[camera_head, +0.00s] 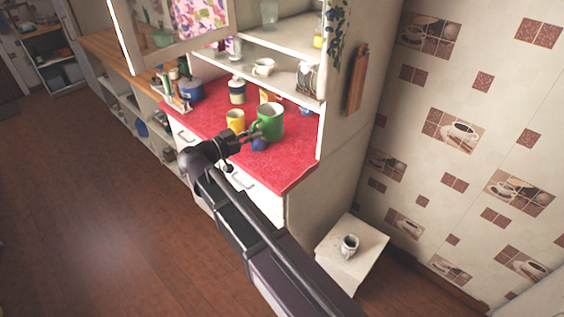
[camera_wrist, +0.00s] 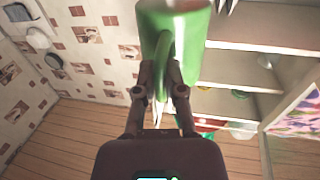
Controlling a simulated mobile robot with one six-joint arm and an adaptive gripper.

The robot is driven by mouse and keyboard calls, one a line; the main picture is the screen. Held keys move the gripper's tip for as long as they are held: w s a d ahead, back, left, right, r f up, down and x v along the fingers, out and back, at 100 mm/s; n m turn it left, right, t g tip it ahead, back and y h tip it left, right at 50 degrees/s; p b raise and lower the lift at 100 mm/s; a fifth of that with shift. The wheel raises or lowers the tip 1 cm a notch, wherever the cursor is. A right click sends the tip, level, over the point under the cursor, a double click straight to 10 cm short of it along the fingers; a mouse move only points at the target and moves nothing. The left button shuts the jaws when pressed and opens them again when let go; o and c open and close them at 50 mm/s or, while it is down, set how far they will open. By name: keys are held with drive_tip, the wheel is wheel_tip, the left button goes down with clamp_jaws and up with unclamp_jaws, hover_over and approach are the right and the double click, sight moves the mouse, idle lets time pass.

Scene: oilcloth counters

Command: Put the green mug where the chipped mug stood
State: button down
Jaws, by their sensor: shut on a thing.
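The green mug (camera_head: 271,121) is held by its handle in my gripper (camera_head: 257,133), over the red counter top (camera_head: 288,166). In the wrist view the green mug (camera_wrist: 172,35) fills the top centre, and my gripper's fingers (camera_wrist: 163,88) are closed on its handle. I cannot tell from these views how high it is above the counter. A whitish mug with dark marks (camera_head: 349,246) stands on a small white stool (camera_head: 368,236) at the lower right, away from my gripper. No chip can be made out at this size.
A yellow mug (camera_head: 235,120) stands just left of the green mug. A blue object (camera_head: 260,144) shows below it, partly hidden. A blue pot (camera_head: 190,90) and a jar (camera_head: 237,92) stand farther back. A white cup (camera_head: 263,67) sits on the shelf above. The cupboard's side panel bounds the counter at right.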

drive_tip(key=d+f+b, duration=0.4)
drive_tip(key=f+b, duration=0.4)
drive_tip(key=f, duration=0.1)
drive_tip(key=s+d+f+b, duration=0.1)
drive_tip(key=d+f+b, duration=0.3)
drive_tip(key=f+b, duration=0.5)
drive_tip(key=shift+d, duration=0.3)
drive_tip(key=w+a, duration=0.2)
drive_tip(key=w, duration=0.2)
drive_tip(key=w+a+f+b, duration=0.1)
drive_tip(key=w+a, duration=0.1)
drive_tip(key=w, duration=0.3)
drive_tip(key=w+a+b, duration=0.1)
drive_tip(key=w+a, duration=0.1)
drive_tip(key=w, duration=0.3)
drive_tip(key=shift+w+a+f, duration=0.2)
drive_tip(key=shift+w+a, duration=0.05)
drive_tip(key=shift+f+b, duration=1.75)
drive_tip(key=c, duration=0.7)
unclamp_jaws()
drive_tip(key=shift+f, duration=0.1)
